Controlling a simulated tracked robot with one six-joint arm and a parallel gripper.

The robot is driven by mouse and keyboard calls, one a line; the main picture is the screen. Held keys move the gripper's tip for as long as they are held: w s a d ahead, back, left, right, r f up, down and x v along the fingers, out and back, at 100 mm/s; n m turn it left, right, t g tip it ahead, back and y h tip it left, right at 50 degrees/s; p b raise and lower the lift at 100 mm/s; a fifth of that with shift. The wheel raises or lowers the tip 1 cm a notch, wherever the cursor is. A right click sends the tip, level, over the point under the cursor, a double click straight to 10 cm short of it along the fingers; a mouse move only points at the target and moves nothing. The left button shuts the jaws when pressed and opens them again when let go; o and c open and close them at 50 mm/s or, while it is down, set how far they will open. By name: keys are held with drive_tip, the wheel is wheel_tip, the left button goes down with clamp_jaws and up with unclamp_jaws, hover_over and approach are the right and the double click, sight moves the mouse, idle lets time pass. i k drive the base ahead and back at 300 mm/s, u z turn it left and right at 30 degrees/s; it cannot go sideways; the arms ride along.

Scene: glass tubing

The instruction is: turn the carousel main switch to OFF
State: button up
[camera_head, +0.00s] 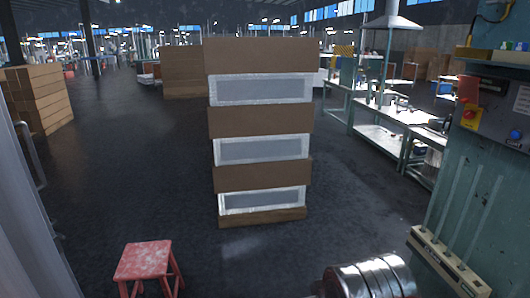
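A rotary switch with a red knob on a yellow plate (469,114) is on the grey control panel (492,122) at the right. The panel is on a teal cabinet (484,175). The knob is small in view, and I cannot tell which position it points to. An orange-red piece (468,88) is just above the switch, and a blue round button (516,134) is to its right. I cannot tell if this is the carousel main switch, as the labels are unreadable. My gripper is not in view.
A tall stack of brown and grey-sided boxes (260,122) stands ahead in the middle. A red stool (145,260) is at the front left. Workbenches (382,135) line the right side. A slotted cream strip (446,262) juts from the cabinet. The dark floor left of the stack is clear.

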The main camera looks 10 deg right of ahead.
sight(467, 114)
drive_tip(key=i, duration=1.45)
drive_tip(key=z, duration=0.5)
drive_tip(key=i, duration=0.75)
drive_tip(key=z, duration=0.85)
drive_tip(key=i, duration=1.15)
drive_tip(key=z, duration=0.55)
